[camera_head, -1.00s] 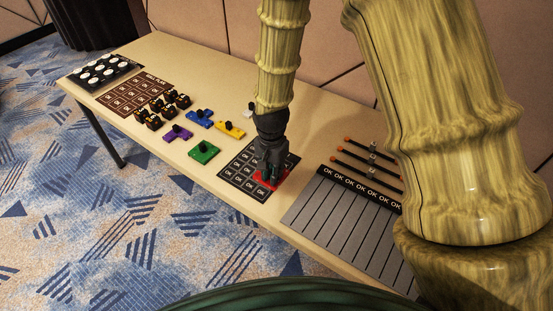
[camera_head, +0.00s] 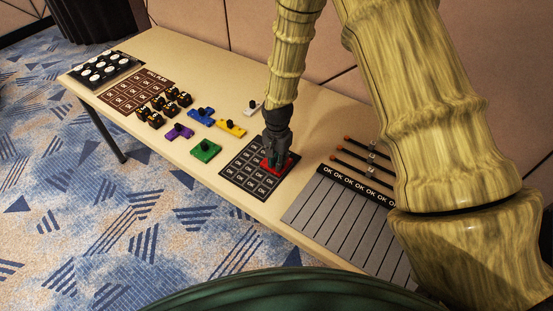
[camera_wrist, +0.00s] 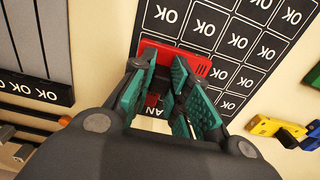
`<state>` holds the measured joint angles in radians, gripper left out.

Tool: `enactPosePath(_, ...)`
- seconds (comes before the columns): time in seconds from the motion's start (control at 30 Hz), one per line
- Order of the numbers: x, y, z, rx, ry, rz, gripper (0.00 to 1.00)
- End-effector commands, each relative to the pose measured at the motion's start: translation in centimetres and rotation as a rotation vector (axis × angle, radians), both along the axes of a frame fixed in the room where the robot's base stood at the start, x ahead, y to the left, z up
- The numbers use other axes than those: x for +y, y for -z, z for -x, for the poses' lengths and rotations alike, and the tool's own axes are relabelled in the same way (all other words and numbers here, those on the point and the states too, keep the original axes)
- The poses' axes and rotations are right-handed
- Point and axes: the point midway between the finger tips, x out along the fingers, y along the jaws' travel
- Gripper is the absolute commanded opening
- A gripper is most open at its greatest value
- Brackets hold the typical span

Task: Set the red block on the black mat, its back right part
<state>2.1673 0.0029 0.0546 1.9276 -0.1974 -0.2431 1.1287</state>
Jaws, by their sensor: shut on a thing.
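The red block (camera_head: 286,167) is between the fingers of my gripper (camera_head: 275,161), over the back right part of the black mat (camera_head: 243,184). In the wrist view the red block (camera_wrist: 192,60) lies along the mat's (camera_wrist: 218,48) edge region, and my gripper's green-padded fingers (camera_wrist: 163,75) are shut on it. The fingers hide part of the block. White OK cells show on the mat beyond it. The block looks level and very low; I cannot tell whether it touches the mat.
Green (camera_head: 205,150), purple (camera_head: 179,131), blue (camera_head: 201,117) and yellow (camera_head: 230,128) blocks with black knobs stand left of the mat. A grey striped panel (camera_head: 335,220) and orange-tipped rods (camera_head: 366,158) lie to the right. The table's front edge is close to the mat.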

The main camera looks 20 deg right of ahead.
Motion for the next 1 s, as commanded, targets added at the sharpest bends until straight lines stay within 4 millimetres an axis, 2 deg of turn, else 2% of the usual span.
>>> enactPosePath(0.43, -0.05, 0.62, 0.02, 0.000, 0.001, 0.000, 0.00)
enactPosePath(0.47, -0.05, 0.53, 0.02, 0.000, 0.001, 0.000, 0.23)
enactPosePath(0.53, -0.04, 0.52, 0.02, 0.000, 0.000, 0.000, 0.36)
enactPosePath(0.57, -0.04, 0.52, 0.02, 0.000, 0.000, 0.000, 0.39)
enactPosePath(1.0, 0.03, -0.11, -0.05, -0.001, 0.000, 0.000, 0.39)
